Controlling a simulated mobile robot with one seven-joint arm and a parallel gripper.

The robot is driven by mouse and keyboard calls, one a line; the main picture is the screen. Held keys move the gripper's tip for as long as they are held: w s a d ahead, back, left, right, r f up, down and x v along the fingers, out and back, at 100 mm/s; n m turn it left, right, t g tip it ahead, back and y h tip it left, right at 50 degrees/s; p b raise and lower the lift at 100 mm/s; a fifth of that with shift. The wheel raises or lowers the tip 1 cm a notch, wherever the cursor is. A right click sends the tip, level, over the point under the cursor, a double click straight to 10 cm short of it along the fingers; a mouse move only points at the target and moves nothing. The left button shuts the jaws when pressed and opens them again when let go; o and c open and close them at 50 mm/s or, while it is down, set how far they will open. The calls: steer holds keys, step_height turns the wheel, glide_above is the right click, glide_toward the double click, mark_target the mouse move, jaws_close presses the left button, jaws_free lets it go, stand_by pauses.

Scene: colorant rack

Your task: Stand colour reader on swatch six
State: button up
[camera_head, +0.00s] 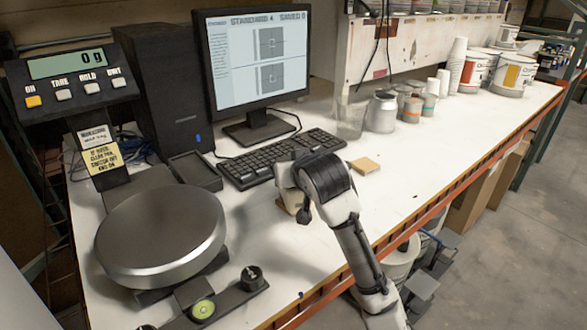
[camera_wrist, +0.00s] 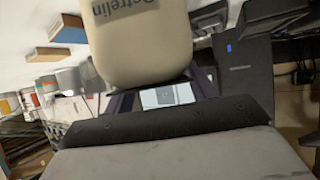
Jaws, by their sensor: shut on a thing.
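A cream, rounded device with dark lettering, which I take to be the colour reader (camera_wrist: 140,40), fills the top centre of the wrist view. A small tan block (camera_head: 364,166) lies on the bench to the right. No numbered swatch can be made out, so I cannot tell which is swatch six.
The keyboard (camera_head: 278,157) and monitor (camera_head: 258,60) stand behind my gripper. A round metal scale pan (camera_head: 160,237) is at left. Cans (camera_head: 381,112) and a clear beaker (camera_head: 350,117) stand at the back right. The right bench surface (camera_head: 450,140) is clear.

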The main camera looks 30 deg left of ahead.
steer(key=o, duration=1.5)
steer(key=shift+f, duration=0.1)
steer(key=shift+c, duration=0.2)
steer(key=shift+s+d+r, duration=0.1)
steer(key=shift+r, duration=0.1)
steer(key=b+v, duration=0.1)
steer(key=v, duration=1)
steer(key=shift+s+d+r, duration=0.15)
steer(key=shift+s+d, duration=0.05)
steer(key=shift+d, duration=0.1)
